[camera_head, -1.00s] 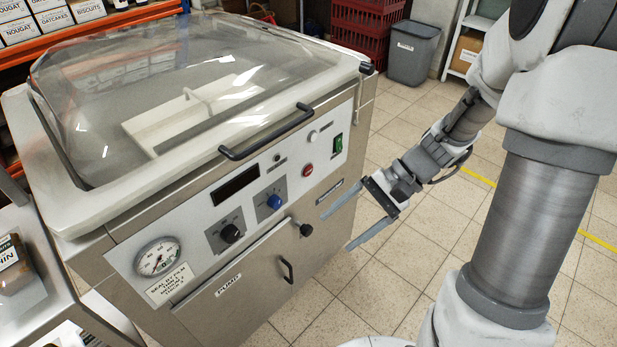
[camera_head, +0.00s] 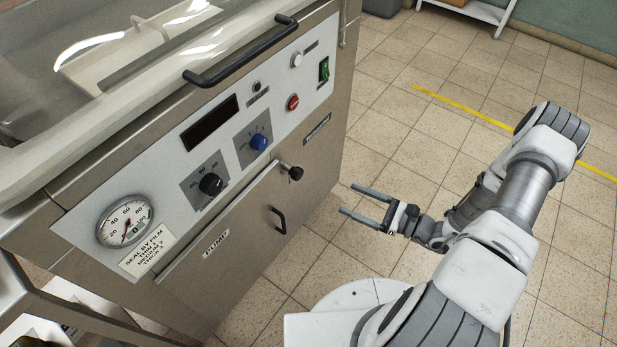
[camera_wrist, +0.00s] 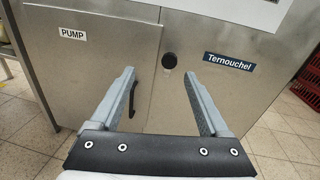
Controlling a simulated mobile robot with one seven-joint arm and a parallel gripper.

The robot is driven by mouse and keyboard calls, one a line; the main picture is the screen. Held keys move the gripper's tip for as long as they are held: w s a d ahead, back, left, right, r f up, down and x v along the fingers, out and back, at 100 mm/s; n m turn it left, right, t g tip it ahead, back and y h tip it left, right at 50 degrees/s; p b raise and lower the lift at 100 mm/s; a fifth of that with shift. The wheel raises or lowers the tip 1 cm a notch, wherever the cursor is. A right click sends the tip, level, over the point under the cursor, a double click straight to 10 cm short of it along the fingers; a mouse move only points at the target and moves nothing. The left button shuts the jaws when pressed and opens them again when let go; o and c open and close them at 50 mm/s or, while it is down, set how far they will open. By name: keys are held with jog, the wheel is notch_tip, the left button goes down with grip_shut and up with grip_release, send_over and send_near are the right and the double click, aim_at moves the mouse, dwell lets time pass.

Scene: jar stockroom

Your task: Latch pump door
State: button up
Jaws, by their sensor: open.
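The pump door (camera_head: 235,240) is a steel panel marked PUMP on the machine's front. A pale strip shows along its top edge, and it seems to stand slightly out from the frame. It has a black bar handle (camera_head: 279,220). A black latch knob (camera_head: 293,172) sits just beyond its upper right corner. My gripper (camera_head: 350,199) is open and empty, to the right of the door and apart from it. In the wrist view the door (camera_wrist: 90,85) is on the left. The latch knob (camera_wrist: 169,60) shows between the finger tips, and the handle (camera_wrist: 131,97) is beside the left finger.
The control panel (camera_head: 225,150) with gauge, dials and buttons is above the door. The lid's black handle (camera_head: 240,55) juts out at the top. Open tiled floor (camera_head: 400,130) lies to the right. A steel table (camera_head: 75,315) is at lower left.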

notch_tip(320, 180, down, 4)
jog(key=r+m+t, duration=0.1)
jog(key=m+t, duration=0.1)
jog(key=h+b, duration=0.1)
jog(key=b, duration=0.2)
send_near(300, 175)
jog(key=x, duration=0.9)
jog(key=shift+f, duration=0.1)
jog(key=shift+c, duration=0.2)
jog(key=shift+d, duration=0.1)
grip_shut()
